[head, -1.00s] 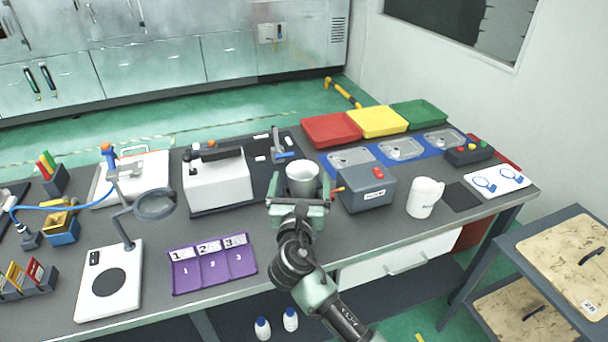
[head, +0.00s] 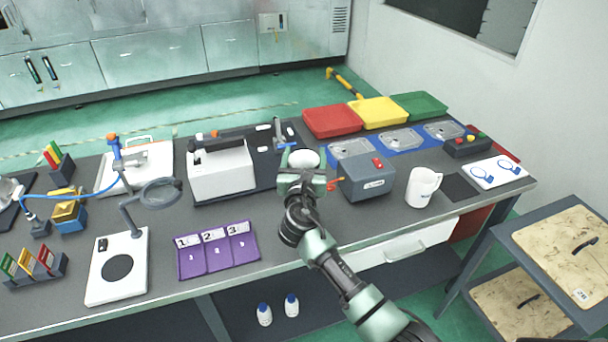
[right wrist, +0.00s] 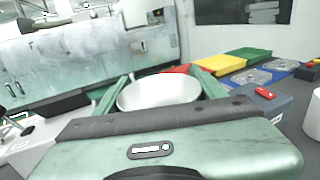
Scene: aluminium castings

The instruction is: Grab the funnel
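The funnel (head: 304,158) is a white piece with a wide round mouth. In the head view it shows just beyond my right gripper (head: 302,170), above the back half of the bench. In the right wrist view the funnel (right wrist: 158,92) sits between the two green fingers of the right gripper (right wrist: 158,98), which lie against its left and right sides. The gripper looks shut on it. Its lower part is hidden by the gripper. My left gripper is in neither view.
A grey box with a red button (head: 368,180) stands close right of the gripper, with a white mug (head: 422,186) beyond. A white machine (head: 221,172) stands to the left. Purple numbered trays (head: 218,262) lie at the front edge. Red, yellow and green bins (head: 332,122) line the back.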

